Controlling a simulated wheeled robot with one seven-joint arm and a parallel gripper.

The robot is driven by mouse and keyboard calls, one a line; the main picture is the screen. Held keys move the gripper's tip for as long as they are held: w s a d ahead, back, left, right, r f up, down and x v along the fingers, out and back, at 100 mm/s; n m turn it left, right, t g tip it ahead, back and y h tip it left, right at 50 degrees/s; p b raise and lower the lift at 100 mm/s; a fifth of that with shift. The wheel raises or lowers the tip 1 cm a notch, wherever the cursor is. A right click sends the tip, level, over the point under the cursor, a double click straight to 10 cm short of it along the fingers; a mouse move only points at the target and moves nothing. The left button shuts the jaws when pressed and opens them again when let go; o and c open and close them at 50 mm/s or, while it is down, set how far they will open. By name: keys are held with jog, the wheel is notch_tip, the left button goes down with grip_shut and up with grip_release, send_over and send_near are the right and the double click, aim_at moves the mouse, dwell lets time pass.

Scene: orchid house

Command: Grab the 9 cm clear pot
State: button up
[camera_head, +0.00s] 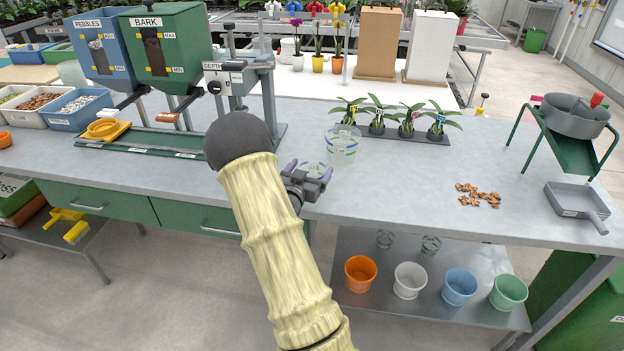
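A clear pot (342,146) with a green band stands upright on the bench, just behind and to the right of my gripper. Another low, clear pot-like piece (312,168) shows between my gripper's fingers. My gripper (308,174) is at the bench's front edge, its purple-tipped fingers apart on either side of that piece. I cannot tell whether they touch it. No size marking is readable on any pot.
Several potted seedlings (408,118) stand on a dark tray behind the clear pot. Bark pieces (478,195), a grey scoop (577,203) and a sieve stand (570,118) are at right. A depth gauge (240,75) and bark hopper (165,45) stand at left.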

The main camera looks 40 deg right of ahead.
jog(key=c, duration=0.6)
notch_tip(320, 180, up, 10)
dwell(0.4)
dwell(0.4)
